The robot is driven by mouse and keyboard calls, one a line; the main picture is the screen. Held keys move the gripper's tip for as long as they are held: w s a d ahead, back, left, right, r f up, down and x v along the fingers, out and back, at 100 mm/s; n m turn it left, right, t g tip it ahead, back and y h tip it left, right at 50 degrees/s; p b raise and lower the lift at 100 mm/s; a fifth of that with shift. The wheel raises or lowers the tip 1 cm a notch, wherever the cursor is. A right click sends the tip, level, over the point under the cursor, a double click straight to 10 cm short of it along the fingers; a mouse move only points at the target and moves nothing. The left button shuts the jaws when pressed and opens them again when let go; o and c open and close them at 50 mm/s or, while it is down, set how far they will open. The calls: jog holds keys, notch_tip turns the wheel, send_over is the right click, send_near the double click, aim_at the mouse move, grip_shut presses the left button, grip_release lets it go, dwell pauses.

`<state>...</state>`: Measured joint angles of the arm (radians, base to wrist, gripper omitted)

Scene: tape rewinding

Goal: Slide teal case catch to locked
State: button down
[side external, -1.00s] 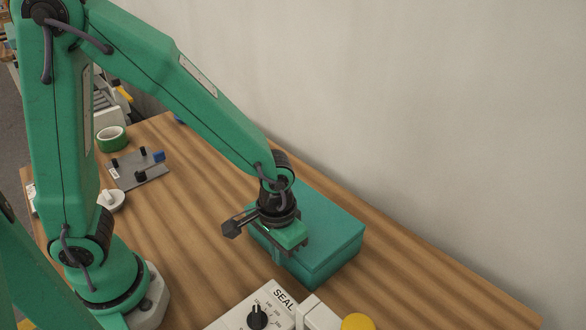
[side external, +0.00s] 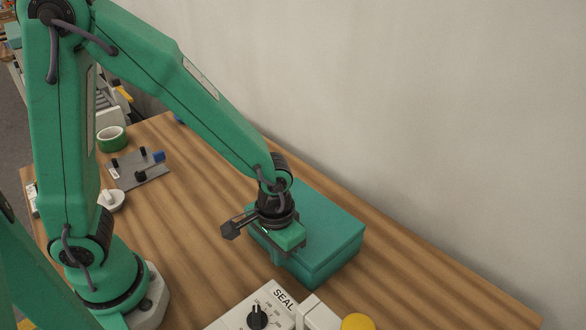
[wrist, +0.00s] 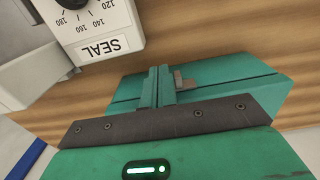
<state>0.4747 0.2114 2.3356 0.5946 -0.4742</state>
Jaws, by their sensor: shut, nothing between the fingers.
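The teal case (side external: 330,238) sits closed on the wooden table, below and to the right of my wrist in the side view. It also shows in the wrist view (wrist: 235,82), with a dark seam along its side. A small grey-brown catch (wrist: 184,82) is on that side, just right of my fingertips. My gripper (wrist: 158,84) is shut and empty, its teal fingers together in front of the case side. Whether the fingers touch the catch is unclear. In the side view my wrist hides the catch and part of the case.
A white sealer (side external: 250,312) with a dial and SEAL label stands close in front of the case; it shows at upper left in the wrist view (wrist: 100,25). A green tape roll (side external: 111,138) and grey plate (side external: 140,173) lie farther left. The table between is clear.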

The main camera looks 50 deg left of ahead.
jog(key=shift+a, duration=1.4)
jog(key=shift+d, duration=0.25)
jog(key=shift+d, duration=0.3)
dwell(0.4)
jog(key=shift+r, duration=0.15)
jog(key=shift+r, duration=4.35)
